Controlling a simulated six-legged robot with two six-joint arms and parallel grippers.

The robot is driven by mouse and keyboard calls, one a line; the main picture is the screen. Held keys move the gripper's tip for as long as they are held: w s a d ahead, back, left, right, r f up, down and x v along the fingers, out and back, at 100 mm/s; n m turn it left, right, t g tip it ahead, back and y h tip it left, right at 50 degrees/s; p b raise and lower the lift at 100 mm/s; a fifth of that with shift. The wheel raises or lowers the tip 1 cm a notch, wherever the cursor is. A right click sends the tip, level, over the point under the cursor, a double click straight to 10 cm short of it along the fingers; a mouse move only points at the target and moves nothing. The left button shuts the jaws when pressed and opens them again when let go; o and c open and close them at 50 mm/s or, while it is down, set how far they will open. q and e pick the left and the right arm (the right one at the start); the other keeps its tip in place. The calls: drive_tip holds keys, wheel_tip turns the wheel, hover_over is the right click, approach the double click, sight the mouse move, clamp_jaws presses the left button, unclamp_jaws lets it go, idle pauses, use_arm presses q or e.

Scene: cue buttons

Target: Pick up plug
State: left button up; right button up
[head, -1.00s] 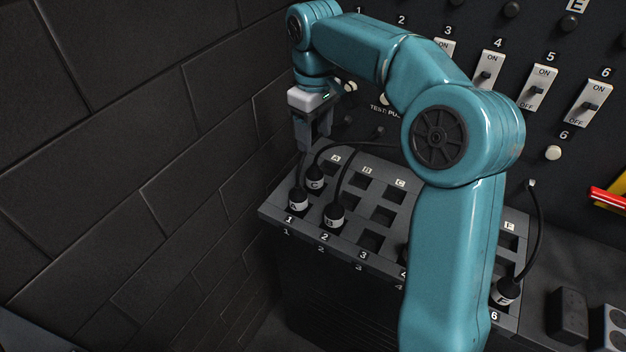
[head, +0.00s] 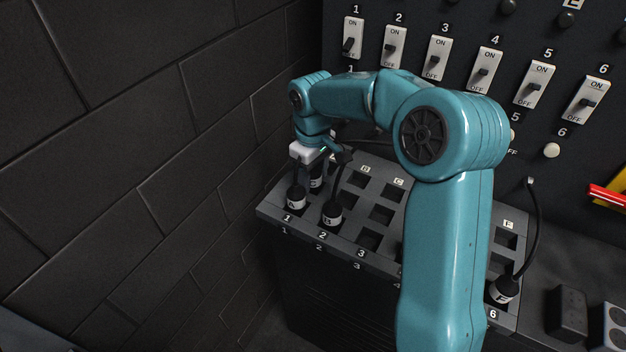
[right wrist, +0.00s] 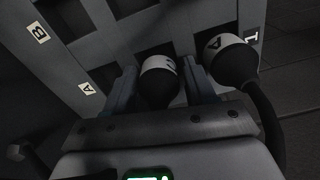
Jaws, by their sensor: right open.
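My right gripper (head: 314,166) is low over the left end of the grey socket panel, at a black plug with a white band (head: 316,181). In the right wrist view its open fingers (right wrist: 160,74) stand on either side of that plug (right wrist: 160,84), with the jaws apart. The letter on its band is hard to read now. Plug A (head: 296,198) stands in the front row at 1; in the right wrist view it (right wrist: 230,55) is just outside the right-hand finger. Plug B (head: 332,214) stands at 2. My left gripper is not in view.
The socket panel (head: 345,241) has several empty square holes. Cables loop near the gripper. Another plug (head: 503,291) stands at 6. Switches (head: 438,58) line the back panel, and a dark brick wall (head: 150,150) is close on the left.

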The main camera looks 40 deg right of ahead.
drive_tip(key=shift+w, duration=0.1)
drive_tip(key=c, duration=0.9)
wheel_tip(320, 180, up, 20)
drive_tip(key=p, duration=0.2)
drive_tip(key=shift+p, duration=0.35)
wheel_tip(320, 180, up, 6)
drive_tip(key=p, duration=0.6)
drive_tip(key=shift+f, duration=0.15)
